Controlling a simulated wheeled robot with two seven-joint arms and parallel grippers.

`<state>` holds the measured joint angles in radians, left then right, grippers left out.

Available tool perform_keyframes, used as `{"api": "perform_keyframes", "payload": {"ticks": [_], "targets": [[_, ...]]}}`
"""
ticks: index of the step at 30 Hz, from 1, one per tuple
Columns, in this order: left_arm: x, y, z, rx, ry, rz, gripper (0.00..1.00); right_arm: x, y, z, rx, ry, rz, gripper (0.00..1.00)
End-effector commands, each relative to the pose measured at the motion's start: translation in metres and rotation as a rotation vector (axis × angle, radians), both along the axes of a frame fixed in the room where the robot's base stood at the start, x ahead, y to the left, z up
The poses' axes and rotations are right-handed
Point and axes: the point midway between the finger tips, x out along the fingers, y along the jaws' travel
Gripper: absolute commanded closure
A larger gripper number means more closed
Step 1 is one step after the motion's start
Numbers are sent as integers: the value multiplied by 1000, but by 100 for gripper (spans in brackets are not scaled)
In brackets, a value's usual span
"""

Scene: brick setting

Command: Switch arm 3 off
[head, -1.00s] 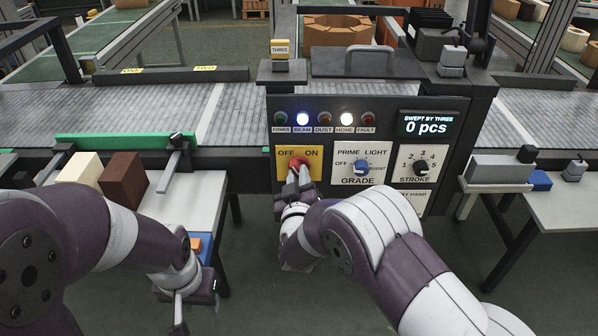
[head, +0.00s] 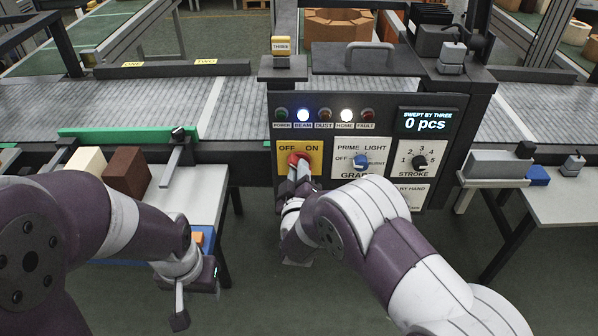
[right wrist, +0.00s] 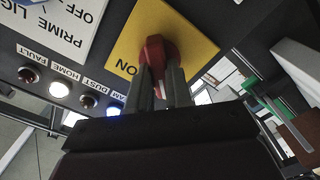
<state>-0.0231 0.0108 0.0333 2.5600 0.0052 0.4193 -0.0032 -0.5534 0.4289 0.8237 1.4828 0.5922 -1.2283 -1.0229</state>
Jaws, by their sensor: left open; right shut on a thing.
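The control panel (head: 385,128) stands in the middle of the head view, under a yellow tag marked THREE (head: 281,46). On its yellow plate (head: 316,165), marked OFF on the left and ON on the right, sits a red switch knob (head: 294,159). My right gripper (head: 299,171) is shut on this knob from below and partly hides it. In the right wrist view the red knob (right wrist: 157,48) is between the two fingers, with ON readable beside it. The knob's exact setting is hard to tell. My left gripper (head: 181,311) hangs open and empty at lower left.
BEAM (head: 303,115) and HOME (head: 347,115) lamps are lit; the display (head: 427,121) reads "SWEPT BY THREE 0 pcs". The blue GRADE knob (head: 361,161) and black STROKE knob (head: 419,161) sit right of my right gripper. Blocks (head: 127,172) stand on the left side table.

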Motion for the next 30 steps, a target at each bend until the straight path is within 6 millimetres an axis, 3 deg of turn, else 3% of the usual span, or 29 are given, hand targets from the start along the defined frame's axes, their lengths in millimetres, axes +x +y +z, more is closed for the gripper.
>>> {"api": "perform_keyframes", "payload": {"ticks": [4, 5, 6, 7, 17, 30], "targets": [[0, 0, 0, 0, 0, 0, 57, 0, 0, 0, -2, -1, 1, 100], [0, 0, 0, 0, 0, 0, 57, 0, 0, 0, -2, -1, 1, 71], [0, 0, 0, 0, 0, 0, 57, 0, 0, 0, -1, -1, 1, 58], [0, 0, 0, 0, 0, 0, 57, 0, 0, 0, -1, -1, 1, 55], [0, 0, 0, 0, 0, 0, 57, -6, 0, 0, -1, 1, 1, 55], [0, 0, 0, 0, 0, 0, 57, -110, 1, 0, -1, 1, 4, 55]]}}
